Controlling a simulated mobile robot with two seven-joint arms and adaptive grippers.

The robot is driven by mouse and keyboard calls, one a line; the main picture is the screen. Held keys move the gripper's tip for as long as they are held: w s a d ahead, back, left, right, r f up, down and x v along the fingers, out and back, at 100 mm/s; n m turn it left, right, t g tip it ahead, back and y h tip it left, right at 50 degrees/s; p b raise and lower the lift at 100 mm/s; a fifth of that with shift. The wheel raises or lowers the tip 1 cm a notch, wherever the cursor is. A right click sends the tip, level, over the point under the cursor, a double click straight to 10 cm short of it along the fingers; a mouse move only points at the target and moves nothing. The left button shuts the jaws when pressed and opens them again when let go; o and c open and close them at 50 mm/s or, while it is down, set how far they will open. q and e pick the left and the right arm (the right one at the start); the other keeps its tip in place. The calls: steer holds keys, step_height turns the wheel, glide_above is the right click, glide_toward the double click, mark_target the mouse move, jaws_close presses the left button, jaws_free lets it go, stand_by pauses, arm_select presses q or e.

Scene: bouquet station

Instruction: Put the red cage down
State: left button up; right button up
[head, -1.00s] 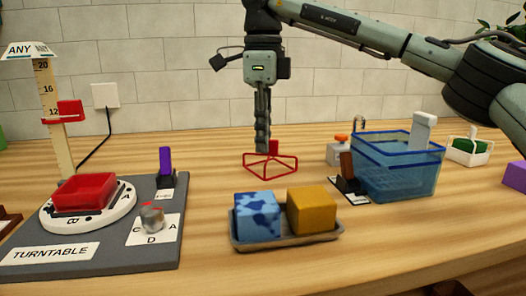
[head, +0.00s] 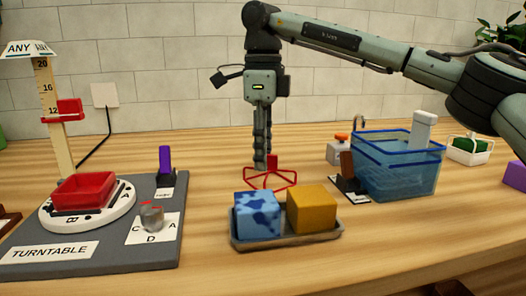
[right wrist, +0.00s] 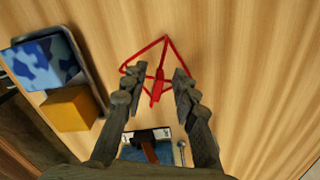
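The red cage (head: 271,181), a flat open wire frame with an upright red handle, appears to stand on the wooden table behind the grey tray. It also shows in the right wrist view (right wrist: 158,80). My right gripper (head: 262,163) points down at the cage's handle. In the right wrist view my right gripper's fingers (right wrist: 160,72) are apart, with the handle between them and a gap on each side. The near blocks hide a little of the cage's front in the head view. My left gripper is not in view.
A grey tray (head: 288,242) with a blue block (head: 257,214) and a yellow block (head: 311,209) lies in front. The turntable (head: 120,190) stands left, a blue water tank (head: 398,170) right. The table between cage and turntable is mostly clear.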

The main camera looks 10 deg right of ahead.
steer(key=shift+r, duration=0.2)
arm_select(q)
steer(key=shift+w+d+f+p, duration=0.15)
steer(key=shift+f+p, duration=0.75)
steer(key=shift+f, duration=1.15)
arm_select(e)
step_height(320, 180, up, 12)
